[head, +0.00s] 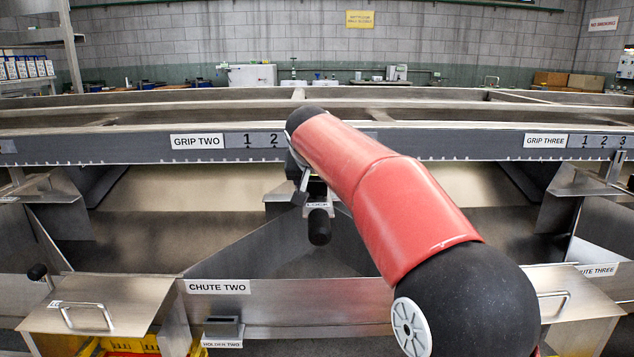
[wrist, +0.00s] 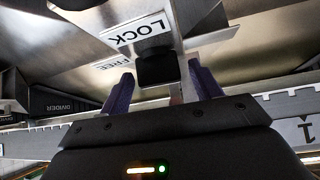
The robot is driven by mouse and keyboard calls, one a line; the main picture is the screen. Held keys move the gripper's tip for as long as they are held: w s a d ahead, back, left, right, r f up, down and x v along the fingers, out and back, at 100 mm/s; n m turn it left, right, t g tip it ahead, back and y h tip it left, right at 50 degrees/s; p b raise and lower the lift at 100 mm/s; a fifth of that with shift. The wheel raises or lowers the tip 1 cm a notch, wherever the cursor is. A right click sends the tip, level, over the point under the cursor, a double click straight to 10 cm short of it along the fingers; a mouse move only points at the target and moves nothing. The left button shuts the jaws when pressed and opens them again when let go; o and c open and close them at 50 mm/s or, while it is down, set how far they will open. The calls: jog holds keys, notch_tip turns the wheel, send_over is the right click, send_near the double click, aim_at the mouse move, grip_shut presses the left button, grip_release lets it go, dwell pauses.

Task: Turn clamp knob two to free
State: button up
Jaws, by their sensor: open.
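My gripper (wrist: 162,84) is open, with one purple-padded finger on each side of a black knob (wrist: 157,70). I cannot tell whether either finger touches it. The knob sits beside a white LOCK label (wrist: 135,29); a FREE label (wrist: 105,64) is farther off, partly in shade. In the head view a dark knob (head: 319,229) hangs below the LOCK plate, under the GRIP TWO beam. My gripper (head: 302,186) is just above and left of it there, mostly hidden by my red arm.
The long beam carries GRIP TWO (head: 197,141) and GRIP THREE (head: 545,141) labels with number scales. Below are metal divider walls, the CHUTE TWO panel (head: 260,305), HOLDER TWO (head: 223,329) and a handled lid (head: 105,292). Open space lies left of the knob above the chute.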

jog(key=c, duration=1)
jog(key=shift+d+n+y, duration=0.1)
jog(key=shift+n+y, duration=0.2)
jog(key=shift+n, duration=0.1)
jog(key=shift+n+y, duration=0.3)
jog(key=shift+n, duration=0.1)
jog(key=o, duration=1)
jog(key=shift+s+r, duration=0.1)
jog(key=v, duration=0.7)
jog(key=shift+s+r, duration=0.25)
